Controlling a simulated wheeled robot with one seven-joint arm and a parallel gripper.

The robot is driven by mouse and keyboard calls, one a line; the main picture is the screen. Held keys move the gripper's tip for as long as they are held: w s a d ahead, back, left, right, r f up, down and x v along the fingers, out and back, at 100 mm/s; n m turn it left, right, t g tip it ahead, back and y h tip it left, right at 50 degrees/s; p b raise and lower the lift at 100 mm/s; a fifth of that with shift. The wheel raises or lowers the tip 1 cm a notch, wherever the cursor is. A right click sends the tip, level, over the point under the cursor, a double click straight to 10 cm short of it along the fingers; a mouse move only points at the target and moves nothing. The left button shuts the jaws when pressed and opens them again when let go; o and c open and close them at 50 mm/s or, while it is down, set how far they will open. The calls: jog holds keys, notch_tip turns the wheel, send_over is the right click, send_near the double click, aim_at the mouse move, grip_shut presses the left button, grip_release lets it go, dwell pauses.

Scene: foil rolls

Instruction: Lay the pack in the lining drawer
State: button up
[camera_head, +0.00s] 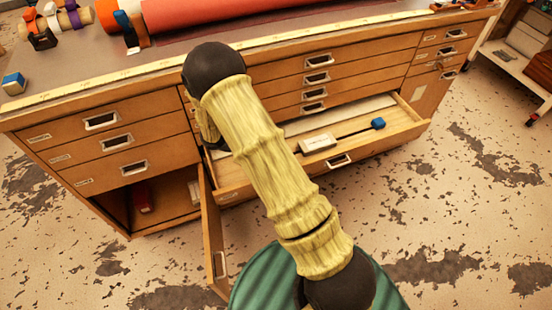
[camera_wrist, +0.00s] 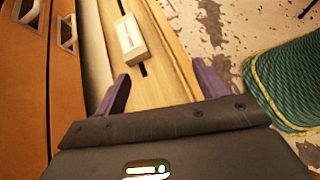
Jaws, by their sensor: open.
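A small white pack (camera_head: 317,143) with a printed label lies in the wide pulled-out drawer (camera_head: 235,190), across a dark strip in its floor. In the wrist view the pack (camera_wrist: 130,38) lies in the drawer (camera_wrist: 165,90), ahead of my gripper. My gripper (camera_wrist: 160,75) is open, its two purple fingers apart with nothing held between them. It is over the drawer, apart from the pack. In the head view my arm crosses in front of the drawer's left part and mostly hides my gripper. Which drawer is the lining drawer cannot be read.
A blue block (camera_head: 378,124) sits at the dark strip's right end. An open cabinet door (camera_head: 213,240) stands out at lower left, beside a cubby with a red item (camera_head: 142,197). A large red roll (camera_head: 230,14) lies on the worktop. A green-covered round thing (camera_wrist: 290,80) is at right.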

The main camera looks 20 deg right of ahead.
jog(key=s+a+r+m+t+y, duration=0.2)
jog(key=s+r+m+y, duration=0.3)
jog(key=s+r+m, duration=0.2)
jog(key=s+a+r+m+t+y, duration=0.2)
jog(key=s+r+m+y, duration=0.3)
jog(key=s+r+m, duration=0.2)
jog(key=shift+s+a+r+m+y, duration=0.35)
jog(key=shift+a+r+m+y, duration=0.1)
jog(key=shift+m, duration=0.15)
